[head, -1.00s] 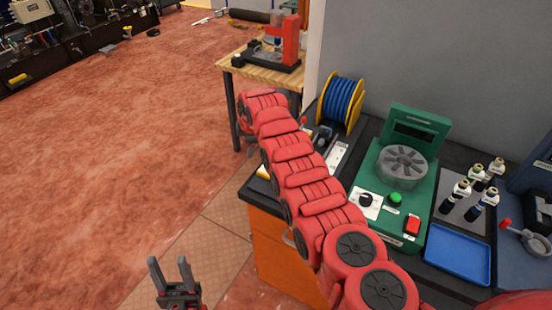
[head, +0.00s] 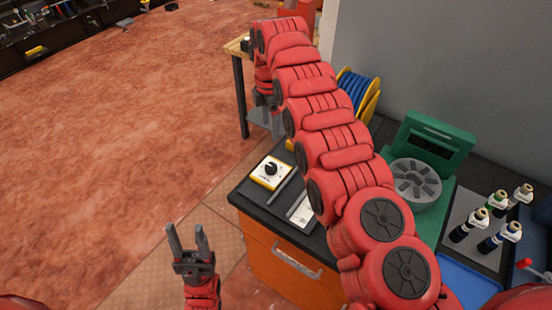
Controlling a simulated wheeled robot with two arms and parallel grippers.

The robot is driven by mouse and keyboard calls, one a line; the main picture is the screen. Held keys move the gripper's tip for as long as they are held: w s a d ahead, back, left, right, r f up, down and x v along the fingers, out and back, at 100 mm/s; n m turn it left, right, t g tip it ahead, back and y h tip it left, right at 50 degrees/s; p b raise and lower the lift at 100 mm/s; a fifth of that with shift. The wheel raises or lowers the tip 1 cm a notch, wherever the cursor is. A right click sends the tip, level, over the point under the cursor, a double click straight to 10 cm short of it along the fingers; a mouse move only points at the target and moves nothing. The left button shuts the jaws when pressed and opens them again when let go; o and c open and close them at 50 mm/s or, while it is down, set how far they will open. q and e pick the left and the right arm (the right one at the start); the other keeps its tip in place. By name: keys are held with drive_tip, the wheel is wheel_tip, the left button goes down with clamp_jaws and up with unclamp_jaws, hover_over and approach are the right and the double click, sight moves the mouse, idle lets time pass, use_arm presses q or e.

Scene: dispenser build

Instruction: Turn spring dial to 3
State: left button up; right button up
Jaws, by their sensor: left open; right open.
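A dial with a black knob on a white face in a yellow frame (head: 270,172) sits at the near left corner of the dark bench top. Its lettering is too small to read. My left gripper (head: 186,232) is open and empty, fingers up, over the floor to the left of the bench and well apart from the dial. My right arm crosses the picture from bottom right to top centre, passing over the bench.
A green machine with a grey slotted drum (head: 415,182) stands behind my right arm. A blue cable spool (head: 356,92), several small bottles (head: 484,222) and a blue tray (head: 468,284) are on the bench. An orange drawer (head: 290,268) is below. The floor at left is clear.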

drive_tip(key=b, duration=0.8)
hover_over(271, 166)
wheel_tip(271, 166, down, 9)
drive_tip(key=shift+r, duration=0.1)
wheel_tip(271, 166, down, 6)
drive_tip(key=p, duration=0.2)
drive_tip(key=shift+s+a+f+p, duration=0.1)
drive_tip(key=shift+f+p, duration=0.1)
drive_tip(key=shift+p, duration=0.1)
drive_tip(key=shift+f, duration=0.75)
clamp_jaws()
